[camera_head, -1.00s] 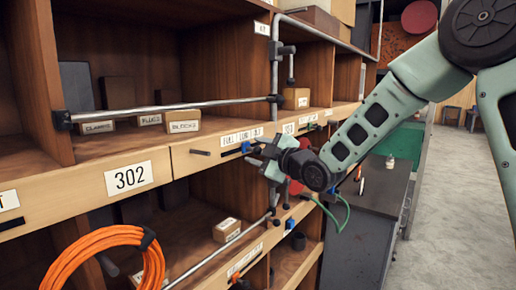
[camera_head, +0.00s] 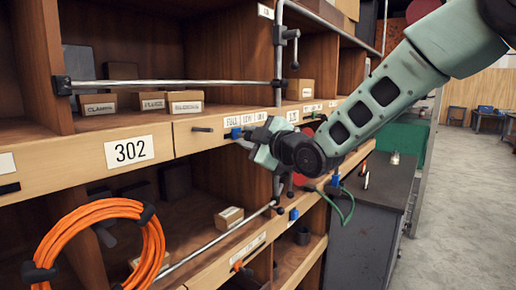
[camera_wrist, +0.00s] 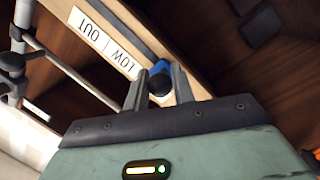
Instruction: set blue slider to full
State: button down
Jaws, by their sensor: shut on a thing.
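The blue slider (camera_head: 236,133) sits on the wooden shelf edge below a FULL, LOW, OUT label (camera_head: 248,118). It stands about under the word FULL, at the label's left end. My gripper (camera_head: 246,139) is shut on it, coming from the right. In the wrist view the blue slider (camera_wrist: 160,78) is between the two fingertips (camera_wrist: 161,88). There the label (camera_wrist: 105,43) appears upside down with LOW and OUT readable; the FULL part is not visible. My fingers hide part of the slider's slot.
A grey peg (camera_head: 202,129) sticks out left of the slider. A metal rail (camera_head: 180,82) and upright pipe (camera_head: 278,60) are near my gripper. Another blue knob (camera_head: 293,214) and an orange one (camera_head: 238,265) are on the lower edge. Orange cable (camera_head: 100,215) hangs at lower left.

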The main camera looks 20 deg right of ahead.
jog(key=shift+s+a, duration=0.35)
jog(key=shift+a, duration=0.2)
jog(key=c, duration=1.2)
grip_release()
jog(key=shift+s+a, duration=0.1)
jog(key=shift+s, duration=0.05)
jog(key=shift+b, duration=0.3)
jog(key=shift+s+d, duration=0.35)
jog(key=b+v, duration=0.3)
jog(key=v, duration=1.3)
jog(key=shift+s, duration=0.25)
